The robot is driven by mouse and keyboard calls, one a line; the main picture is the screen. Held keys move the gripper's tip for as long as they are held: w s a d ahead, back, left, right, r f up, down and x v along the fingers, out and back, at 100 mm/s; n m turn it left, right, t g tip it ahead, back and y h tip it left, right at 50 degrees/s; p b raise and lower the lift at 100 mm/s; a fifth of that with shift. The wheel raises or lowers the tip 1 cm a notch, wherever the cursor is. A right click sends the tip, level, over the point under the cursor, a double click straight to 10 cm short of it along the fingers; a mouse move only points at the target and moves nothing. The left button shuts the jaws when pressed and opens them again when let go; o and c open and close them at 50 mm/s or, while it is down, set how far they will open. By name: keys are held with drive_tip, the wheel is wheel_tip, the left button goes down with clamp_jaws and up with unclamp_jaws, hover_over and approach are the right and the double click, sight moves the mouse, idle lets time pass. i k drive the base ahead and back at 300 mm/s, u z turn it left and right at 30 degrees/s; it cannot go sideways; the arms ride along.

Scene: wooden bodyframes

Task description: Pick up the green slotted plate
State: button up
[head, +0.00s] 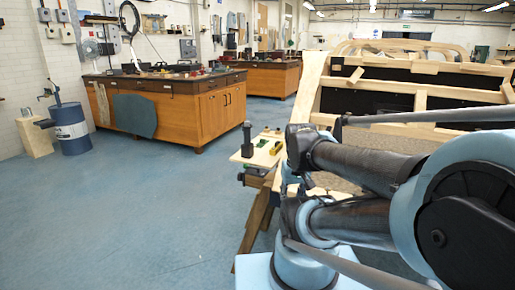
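A small green patch (262,142) shows on a pale wooden board (243,158) near the middle of the head view. It may be the green slotted plate, but it is too small for me to make out any slots. My arm fills the right side of the view and hides the board's right side. My gripper cannot be made out in this view.
A dark upright object (247,139) and a yellow item (276,148) are on the board, which rests on a wooden trestle (256,222). A large wooden frame (420,68) stands behind my arm. Wooden cabinets (170,105) and a blue drum (70,130) stand left. Blue floor between is clear.

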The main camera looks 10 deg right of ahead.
sight(262, 143)
drive_tip(key=u, duration=1.55)
drive_tip(key=i, duration=4.45)
